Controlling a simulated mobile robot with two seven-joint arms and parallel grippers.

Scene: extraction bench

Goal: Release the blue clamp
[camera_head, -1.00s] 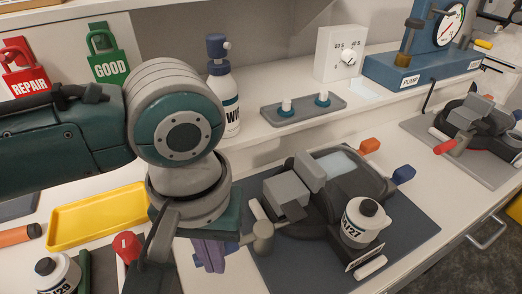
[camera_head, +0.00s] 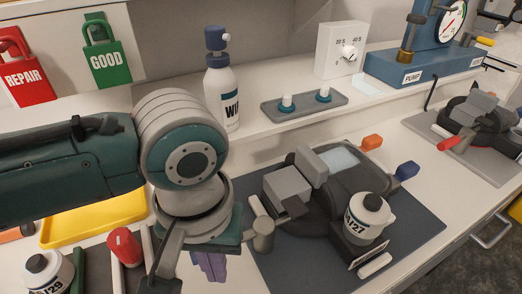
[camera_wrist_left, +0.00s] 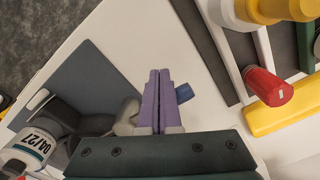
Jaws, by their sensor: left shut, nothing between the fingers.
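The dark clamp device stands on a blue-grey mat (camera_head: 408,235), with grey blocks (camera_head: 288,188) on top. A blue lever end (camera_head: 407,170) sticks out at its right, close to an orange one (camera_head: 372,142). My left gripper (camera_head: 210,266) has purple fingers, shut and empty, at the left edge of the mat, beside a grey knobbed lever (camera_head: 263,228). In the left wrist view the shut fingers (camera_wrist_left: 159,76) point away, and a small blue piece (camera_wrist_left: 184,93) shows just right of them; I cannot tell whether they touch. My right gripper is not in view.
A white bottle (camera_head: 364,218) stands at the device's front. A red-capped item (camera_head: 124,246), another bottle (camera_head: 47,272) and a yellow tray (camera_head: 75,227) lie left. A spray bottle (camera_head: 222,90) and a small tray (camera_head: 332,103) are on the shelf. A second device (camera_head: 470,120) stands far right.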

